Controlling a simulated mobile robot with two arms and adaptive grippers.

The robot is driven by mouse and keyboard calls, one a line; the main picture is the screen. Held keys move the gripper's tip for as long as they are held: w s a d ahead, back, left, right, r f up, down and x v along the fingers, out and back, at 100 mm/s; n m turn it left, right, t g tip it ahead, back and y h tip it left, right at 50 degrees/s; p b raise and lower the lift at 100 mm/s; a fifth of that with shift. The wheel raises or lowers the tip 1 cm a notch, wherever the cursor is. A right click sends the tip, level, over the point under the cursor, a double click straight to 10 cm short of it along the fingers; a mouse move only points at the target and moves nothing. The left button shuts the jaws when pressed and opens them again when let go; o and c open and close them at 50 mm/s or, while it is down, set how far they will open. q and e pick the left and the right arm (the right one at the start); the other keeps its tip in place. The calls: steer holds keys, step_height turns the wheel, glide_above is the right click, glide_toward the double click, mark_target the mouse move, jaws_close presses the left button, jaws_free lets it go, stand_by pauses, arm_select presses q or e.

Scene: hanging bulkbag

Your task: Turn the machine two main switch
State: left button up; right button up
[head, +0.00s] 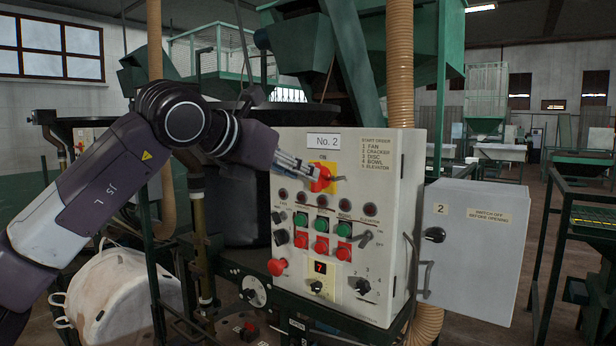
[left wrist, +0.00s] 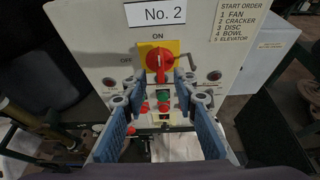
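The main switch (head: 322,177) is a red rotary knob on a yellow plate, high on the white No. 2 control panel (head: 385,215). In the left wrist view the knob (left wrist: 159,60) has its raised bar upright, toward the ON label above; OFF is at left. My left gripper (head: 298,167) is close in front of the knob, coming from the left. In the left wrist view its blue-padded fingers (left wrist: 160,82) are spread apart, with tips on either side of the knob's lower part. I cannot tell whether they touch it. My right gripper is not in view.
Below are several green and red buttons (head: 321,225), lamps, and a red mushroom button (head: 277,267) at the lower left. A grey box (head: 478,245) marked 2, with a black knob (head: 435,235), juts out at right. A white bulk bag (head: 125,295) is at lower left.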

arm_select(q)
steer(key=v, duration=0.8)
steer(key=shift+f, duration=0.2)
